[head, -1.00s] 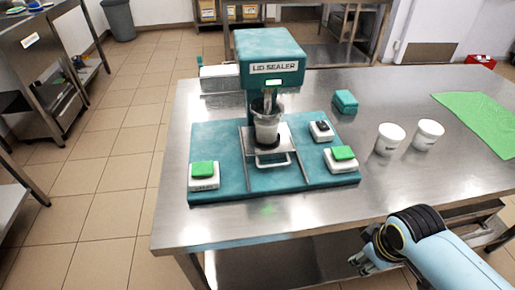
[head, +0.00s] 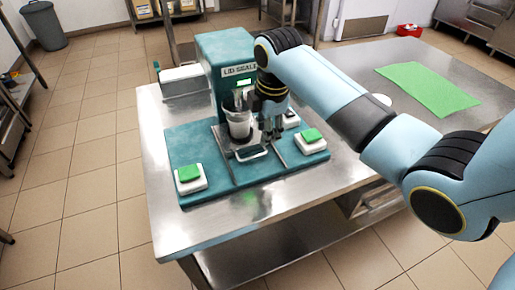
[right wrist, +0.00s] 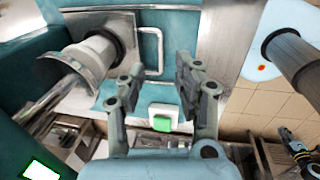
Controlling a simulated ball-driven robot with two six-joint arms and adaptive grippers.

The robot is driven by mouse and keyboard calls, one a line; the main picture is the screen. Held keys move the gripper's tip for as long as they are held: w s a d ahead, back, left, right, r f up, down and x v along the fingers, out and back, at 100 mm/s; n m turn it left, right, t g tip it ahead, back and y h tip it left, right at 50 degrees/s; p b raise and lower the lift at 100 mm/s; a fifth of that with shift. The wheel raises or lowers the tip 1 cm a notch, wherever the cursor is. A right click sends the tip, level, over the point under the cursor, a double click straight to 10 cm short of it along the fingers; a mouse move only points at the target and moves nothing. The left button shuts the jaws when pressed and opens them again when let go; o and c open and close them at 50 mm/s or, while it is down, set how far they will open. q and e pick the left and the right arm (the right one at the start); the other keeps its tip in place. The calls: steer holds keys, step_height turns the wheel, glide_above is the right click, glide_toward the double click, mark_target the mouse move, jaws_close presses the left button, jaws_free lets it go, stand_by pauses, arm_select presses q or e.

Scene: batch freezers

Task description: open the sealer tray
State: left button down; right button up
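The teal lid sealer (head: 222,66) stands on a teal base plate. Its metal tray (head: 226,148) has a bar handle (head: 252,154) at the front, and a white cup (head: 238,122) sits in its holder under the sealing head. My right gripper (head: 273,132) is above the tray's right side, just beside the handle. The right wrist view shows its two fingers (right wrist: 152,88) apart with nothing between them, and the tray handle (right wrist: 158,52) beyond, not gripped. What looks like part of my left gripper (right wrist: 298,148) shows small at that view's edge; its fingers are unclear.
Green-topped white button boxes stand at left (head: 190,178) and right (head: 310,141) of the base plate. A green cloth (head: 428,88) lies at the right. My right arm hides part of the table.

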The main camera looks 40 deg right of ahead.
mark_target(263, 155)
steer(key=f, duration=0.3)
steer(key=w+f, duration=0.1)
steer(key=f, duration=0.1)
steer(key=f+b, duration=0.1)
steer(key=f, duration=0.2)
steer(key=shift+w+d+f, duration=0.15)
steer(key=shift+w+f, duration=0.1)
steer(key=shift+f, duration=0.1)
jaws_close()
